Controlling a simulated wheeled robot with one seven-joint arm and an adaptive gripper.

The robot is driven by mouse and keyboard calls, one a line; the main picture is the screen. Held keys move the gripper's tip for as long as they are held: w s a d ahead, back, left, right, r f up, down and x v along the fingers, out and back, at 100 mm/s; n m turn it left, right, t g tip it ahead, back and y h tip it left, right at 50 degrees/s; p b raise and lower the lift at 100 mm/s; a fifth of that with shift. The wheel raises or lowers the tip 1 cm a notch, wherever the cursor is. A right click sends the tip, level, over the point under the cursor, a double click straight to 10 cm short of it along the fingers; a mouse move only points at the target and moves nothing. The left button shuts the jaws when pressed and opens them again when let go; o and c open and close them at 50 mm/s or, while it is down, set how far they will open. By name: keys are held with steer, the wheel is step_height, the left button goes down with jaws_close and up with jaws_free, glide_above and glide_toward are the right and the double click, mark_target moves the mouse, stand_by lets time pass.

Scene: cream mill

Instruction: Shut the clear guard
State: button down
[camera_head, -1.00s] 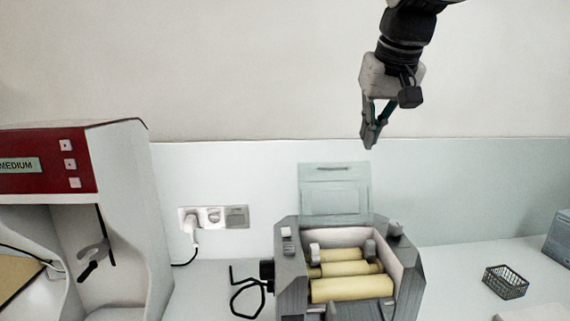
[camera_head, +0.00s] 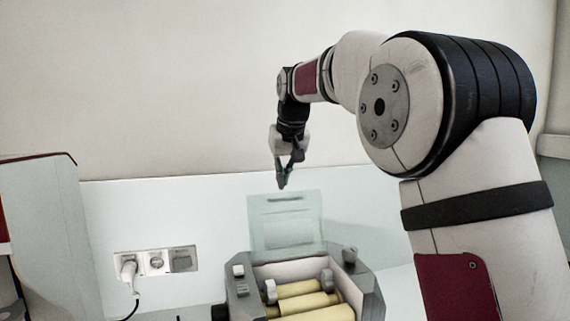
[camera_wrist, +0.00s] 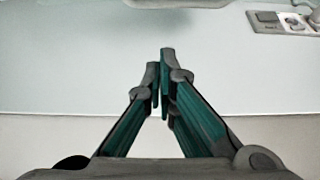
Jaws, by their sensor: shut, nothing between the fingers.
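The clear guard (camera_head: 285,221) stands upright, raised open at the back edge of the grey mill (camera_head: 365,283). The mill's cream rollers (camera_head: 304,303) lie uncovered in front of it. My gripper (camera_head: 282,186) is shut and empty, its fingertips pointing down just above the guard's top edge in the head view. I cannot tell from this view whether it is behind the guard or directly over it. In the wrist view my gripper's fingers (camera_wrist: 160,62) are together with nothing between them. The mill's lower front is cut off by the frame.
A wall socket strip (camera_head: 156,263) with a white plug and cord is left of the mill; it also shows in the wrist view (camera_wrist: 285,21). A pale cabinet (camera_head: 48,235) stands at the far left. The wall is close behind the mill.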

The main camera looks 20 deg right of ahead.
steer(key=shift+s+f+p, duration=0.75)
steer(key=shift+s+f, duration=0.3)
steer(key=shift+s, duration=0.2)
steer(key=shift+s+r, duration=0.1)
